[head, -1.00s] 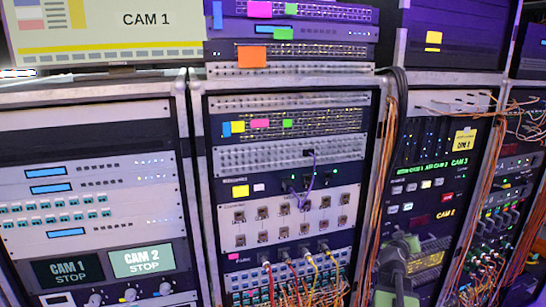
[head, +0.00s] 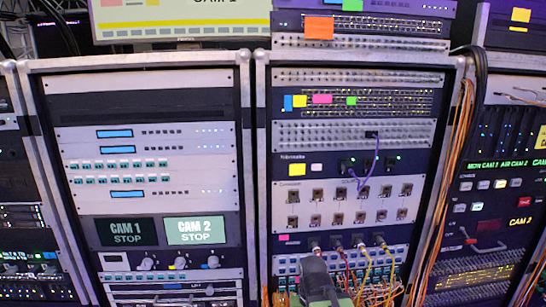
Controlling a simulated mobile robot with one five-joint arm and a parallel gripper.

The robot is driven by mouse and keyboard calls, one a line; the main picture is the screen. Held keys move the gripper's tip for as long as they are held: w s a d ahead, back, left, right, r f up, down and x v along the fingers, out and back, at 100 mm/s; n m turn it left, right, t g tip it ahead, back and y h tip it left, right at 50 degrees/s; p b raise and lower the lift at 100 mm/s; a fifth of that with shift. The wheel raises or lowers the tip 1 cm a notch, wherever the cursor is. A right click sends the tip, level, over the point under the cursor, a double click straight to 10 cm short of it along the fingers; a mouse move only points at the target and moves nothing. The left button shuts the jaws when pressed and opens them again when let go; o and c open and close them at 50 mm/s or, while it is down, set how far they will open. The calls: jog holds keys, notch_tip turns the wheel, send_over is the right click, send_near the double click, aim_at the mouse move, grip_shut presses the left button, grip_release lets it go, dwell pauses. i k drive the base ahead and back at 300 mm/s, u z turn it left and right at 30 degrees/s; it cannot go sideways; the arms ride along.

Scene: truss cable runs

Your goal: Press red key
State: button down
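A small red lit key (head: 524,202) shows on the dark panel of the right rack, at the right side of the view, in line with several white keys (head: 478,207). A dull red bar (head: 489,226) sits lower on the same rack. My gripper (head: 315,272) is at the bottom middle, in front of the patch cables of the middle rack. It is well left of and below the red key. Its fingers are not clearly seen, so I cannot tell whether it is open.
The left rack (head: 150,85) has two screens reading CAM 1 STOP and CAM 2 STOP (head: 195,230). The middle rack (head: 350,75) carries coloured tags and loose cables (head: 365,275). Orange cables (head: 440,190) hang between the middle and right racks.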

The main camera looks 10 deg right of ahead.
aim_at(524, 200)
jog(key=u, duration=0.5)
jog(key=k, duration=0.1)
jog(key=z, duration=2.95)
jog(key=k, duration=0.7)
jog(key=u, duration=1)
jog(key=i, duration=1)
jog(key=z, duration=0.05)
